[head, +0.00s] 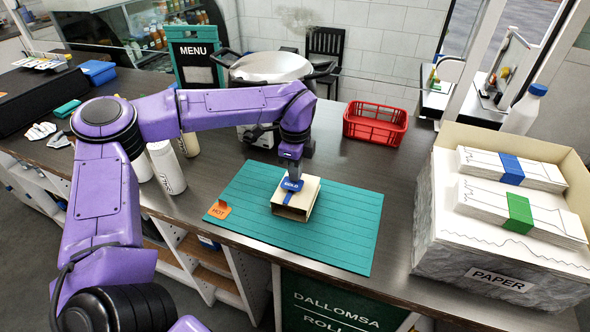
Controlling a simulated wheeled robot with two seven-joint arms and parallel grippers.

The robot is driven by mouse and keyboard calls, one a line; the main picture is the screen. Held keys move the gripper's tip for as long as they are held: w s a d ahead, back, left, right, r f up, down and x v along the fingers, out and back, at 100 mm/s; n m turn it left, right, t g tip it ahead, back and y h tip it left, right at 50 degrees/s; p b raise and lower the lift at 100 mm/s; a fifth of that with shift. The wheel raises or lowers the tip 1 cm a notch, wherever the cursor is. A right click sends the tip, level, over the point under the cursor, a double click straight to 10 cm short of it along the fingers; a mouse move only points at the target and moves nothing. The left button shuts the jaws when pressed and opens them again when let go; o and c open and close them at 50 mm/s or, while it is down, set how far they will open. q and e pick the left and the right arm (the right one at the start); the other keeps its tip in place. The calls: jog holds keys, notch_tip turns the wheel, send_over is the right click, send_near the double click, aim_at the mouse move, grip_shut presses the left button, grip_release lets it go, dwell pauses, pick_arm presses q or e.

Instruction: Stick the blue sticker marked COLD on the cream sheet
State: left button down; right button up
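The blue sticker (291,185) with white lettering shows right at the tips of my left gripper (292,174). It is over the cream piece (304,191), which looks like a low box with an open front and stands on the teal mat (342,228). I cannot tell whether the sticker touches the cream surface or is held just above it. My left gripper points down, and its fingers are too small and too covered to show whether they are shut. An orange sticker marked HOT (219,210) is at the mat's left edge. My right gripper is not in view.
A red basket (375,124) stands behind the mat. A grey box marked PAPER (497,278) with banded paper stacks is at the right. White bottles (166,167) stand left of the mat, partly behind my arm. The mat's right part is clear.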

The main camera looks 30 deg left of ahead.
pick_arm(q)
jog(key=shift+f+b, duration=0.5)
jog(key=shift+f, duration=0.05)
jog(key=c, duration=1.3)
grip_release()
jog(key=shift+o, duration=0.2)
notch_tip(320, 180, up, 10)
jog(key=shift+b, duration=1.25)
jog(key=shift+r, duration=0.3)
